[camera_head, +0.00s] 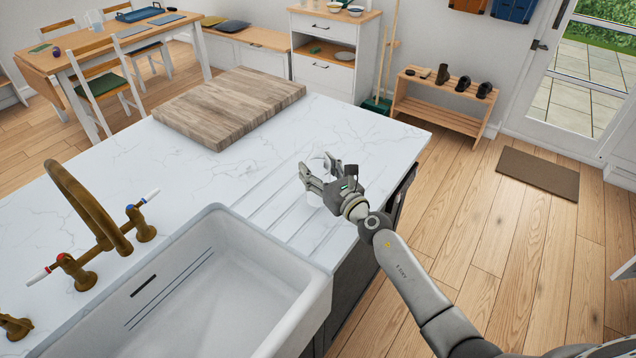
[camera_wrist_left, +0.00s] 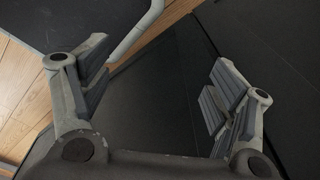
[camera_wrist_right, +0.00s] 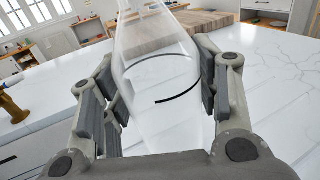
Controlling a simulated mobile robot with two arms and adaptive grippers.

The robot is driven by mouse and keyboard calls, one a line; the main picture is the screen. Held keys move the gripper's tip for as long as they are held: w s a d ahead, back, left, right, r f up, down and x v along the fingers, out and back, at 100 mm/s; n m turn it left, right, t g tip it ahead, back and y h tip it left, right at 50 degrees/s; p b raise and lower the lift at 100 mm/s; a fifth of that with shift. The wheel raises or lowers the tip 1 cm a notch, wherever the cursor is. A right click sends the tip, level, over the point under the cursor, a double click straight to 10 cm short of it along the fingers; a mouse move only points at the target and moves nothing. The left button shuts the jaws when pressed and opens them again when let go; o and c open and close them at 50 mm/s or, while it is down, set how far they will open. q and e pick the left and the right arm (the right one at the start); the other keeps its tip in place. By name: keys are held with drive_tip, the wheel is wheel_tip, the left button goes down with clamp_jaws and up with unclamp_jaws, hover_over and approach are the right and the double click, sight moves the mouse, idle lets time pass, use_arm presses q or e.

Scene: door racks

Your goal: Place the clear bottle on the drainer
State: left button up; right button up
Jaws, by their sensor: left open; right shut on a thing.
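The clear bottle (camera_wrist_right: 160,75) is see-through and stands between the fingers of my right gripper (camera_wrist_right: 158,95) in the right wrist view. My right gripper (camera_head: 328,177) is shut on it. In the head view the bottle (camera_head: 318,165) is faint and mostly hidden by the fingers. The drainer (camera_head: 285,205) is the grooved strip of white counter beside the sink. The gripper and bottle are over the drainer's right part; I cannot tell whether the bottle's base touches it. My left gripper (camera_wrist_left: 158,105) is open and empty, over dark surfaces in the left wrist view.
A white sink (camera_head: 215,280) lies in front of the drainer, with a brass tap (camera_head: 95,210) at its left. A wooden board (camera_head: 230,105) lies on the counter behind. The counter's right edge is close to my right gripper. The counter between board and drainer is clear.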

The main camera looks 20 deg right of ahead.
wheel_tip(320, 180, down, 3)
drive_tip(key=shift+r+b, duration=0.1)
drive_tip(key=shift+b, duration=0.6)
use_arm(q)
wheel_tip(320, 180, down, 2)
drive_tip(key=shift+f, duration=0.15)
use_arm(e)
drive_tip(key=o, duration=1.2)
use_arm(q)
drive_tip(key=shift+f, duration=0.15)
drive_tip(key=shift+s, duration=0.1)
